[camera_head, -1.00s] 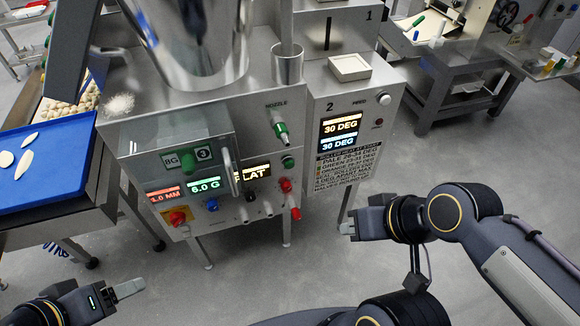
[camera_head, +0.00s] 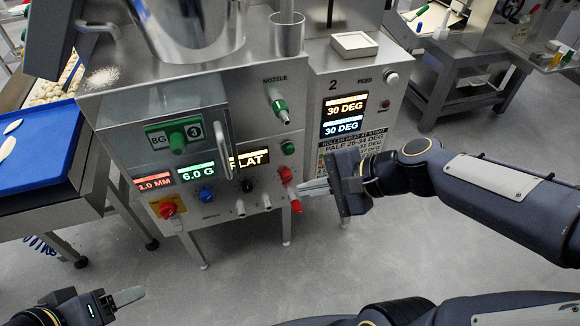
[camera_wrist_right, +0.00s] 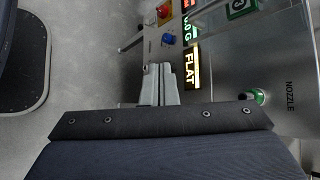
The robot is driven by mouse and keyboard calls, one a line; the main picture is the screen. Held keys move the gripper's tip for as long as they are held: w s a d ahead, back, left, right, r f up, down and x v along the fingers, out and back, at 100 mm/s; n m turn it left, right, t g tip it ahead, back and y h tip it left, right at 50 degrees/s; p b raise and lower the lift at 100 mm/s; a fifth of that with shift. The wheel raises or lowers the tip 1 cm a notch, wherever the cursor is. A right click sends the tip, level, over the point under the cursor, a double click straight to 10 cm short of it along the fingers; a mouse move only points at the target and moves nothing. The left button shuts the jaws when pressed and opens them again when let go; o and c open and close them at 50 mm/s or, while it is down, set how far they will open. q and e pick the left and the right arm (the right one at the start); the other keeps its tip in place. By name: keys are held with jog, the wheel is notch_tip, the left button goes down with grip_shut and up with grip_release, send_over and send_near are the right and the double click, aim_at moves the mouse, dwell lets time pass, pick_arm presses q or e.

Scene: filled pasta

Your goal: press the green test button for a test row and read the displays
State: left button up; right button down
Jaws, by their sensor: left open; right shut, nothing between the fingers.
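The green button (camera_head: 288,147) is on the machine's front panel, right of the lit displays. The displays read 1.0 MM on red (camera_head: 154,182), 6.0 G on green (camera_head: 198,172) and FLAT (camera_head: 250,158). FLAT also shows in the right wrist view (camera_wrist_right: 191,67). My right gripper (camera_head: 303,189) is shut and empty, below and slightly right of the button, close to the red knobs. In the right wrist view its fingers (camera_wrist_right: 159,72) point toward the panel, and the button is not visible. My left gripper (camera_head: 140,295) is open and empty at lower left, away from the machine.
A green-tipped nozzle lever (camera_head: 280,108) is above the button. Red knobs (camera_head: 286,175) are below it. A second display pair (camera_head: 344,115) reads 30 DEG twice. A vertical handle (camera_head: 222,145) juts out left. A blue tray (camera_head: 35,165) is at far left. Floor is free in front.

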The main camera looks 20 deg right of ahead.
aim_at(290, 151)
pick_arm(q)
notch_tip(290, 151, down, 10)
jog(key=b, duration=0.7)
pick_arm(e)
jog(key=w+d+f+m+t, duration=0.1)
jog(key=w+d+f+m, duration=0.1)
jog(key=w+f+m, duration=0.4)
jog(key=w+d+f+m+t+h, duration=0.1)
jog(key=w+d+f+m+t, duration=0.1)
jog(key=w+f+m, duration=0.5)
notch_tip(290, 151, down, 4)
jog(key=d+m, duration=0.1)
jog(key=m, duration=0.3)
jog(key=shift+w+d+r+t, duration=0.15)
jog(key=shift+r+t, duration=0.1)
jog(key=shift+t, duration=0.05)
pick_arm(q)
jog(key=shift+r, duration=0.15)
pick_arm(e)
jog(key=shift+w, duration=0.15)
pick_arm(q)
jog(key=shift+r+p, duration=0.7)
jog(key=shift+r, duration=0.2)
pick_arm(e)
jog(key=w, duration=0.8)
jog(key=shift+w, duration=0.25)
jog(key=shift+w, duration=0.1)
